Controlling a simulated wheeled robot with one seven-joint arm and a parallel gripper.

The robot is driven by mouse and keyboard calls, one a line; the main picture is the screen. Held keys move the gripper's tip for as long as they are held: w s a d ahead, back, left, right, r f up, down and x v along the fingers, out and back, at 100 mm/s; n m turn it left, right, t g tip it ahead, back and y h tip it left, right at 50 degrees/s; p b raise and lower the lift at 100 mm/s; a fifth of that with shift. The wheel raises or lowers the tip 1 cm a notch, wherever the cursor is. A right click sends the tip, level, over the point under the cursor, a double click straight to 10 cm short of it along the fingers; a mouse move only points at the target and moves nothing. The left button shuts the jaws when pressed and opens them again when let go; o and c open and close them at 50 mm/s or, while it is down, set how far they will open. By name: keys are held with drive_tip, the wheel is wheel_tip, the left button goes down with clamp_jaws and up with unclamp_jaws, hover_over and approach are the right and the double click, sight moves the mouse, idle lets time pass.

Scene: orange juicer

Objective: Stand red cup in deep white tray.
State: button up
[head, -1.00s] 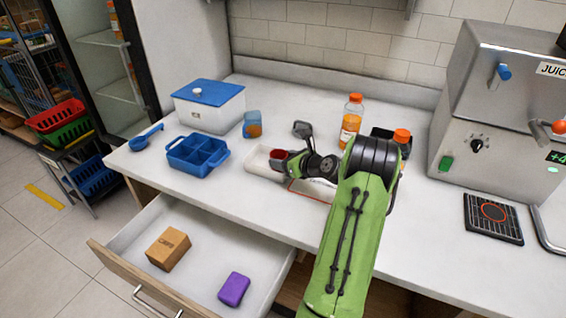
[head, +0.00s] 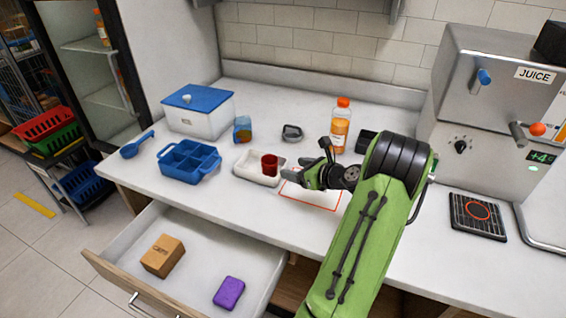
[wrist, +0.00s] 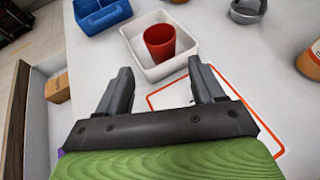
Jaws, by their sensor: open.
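In the wrist view the cup (wrist: 160,42) is in the tray (wrist: 134,36), ahead of my fingers. My gripper (wrist: 158,80) is open and empty, apart from the cup and just outside the tray's near side. In the head view my gripper (head: 300,168) is to the right of the cup, over the counter.
A red outlined rectangle (head: 312,205) lies beneath my gripper. A blue divided tray (head: 187,163) is left of the white tray. A grey metal container (head: 292,132) and an orange-capped bottle (head: 340,125) stand behind. The open drawer (head: 190,232) is below the counter.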

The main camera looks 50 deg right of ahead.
drive_tip(key=w+a+r+n+g+y, duration=0.1)
drive_tip(key=w+a+r+n+g, duration=0.15)
drive_tip(key=a+n, duration=0.45)
drive_tip(key=w+a+r+n+g+y, duration=0.1)
drive_tip(key=a+r+n, duration=0.3)
drive_tip(key=a, duration=0.5)
drive_tip(key=w+a+r+n+g+y, duration=0.1)
drive_tip(key=a+n+g, duration=0.1)
drive_tip(key=a+n, duration=0.6)
drive_tip(key=s+a+r+n+g, duration=0.2)
drive_tip(key=s+a+r+n, duration=0.1)
drive_tip(key=s+a+n, duration=0.55)
drive_tip(key=s+a+n+h, duration=0.1)
drive_tip(key=s+a+n, duration=0.5)
drive_tip(key=s+n, duration=0.3)
drive_tip(key=shift+s+r+n+h, duration=0.3)
drive_tip(key=shift+s+r+n, duration=0.05)
drive_tip(key=shift+s, duration=0.2)
drive_tip(key=shift+a, duration=0.1)
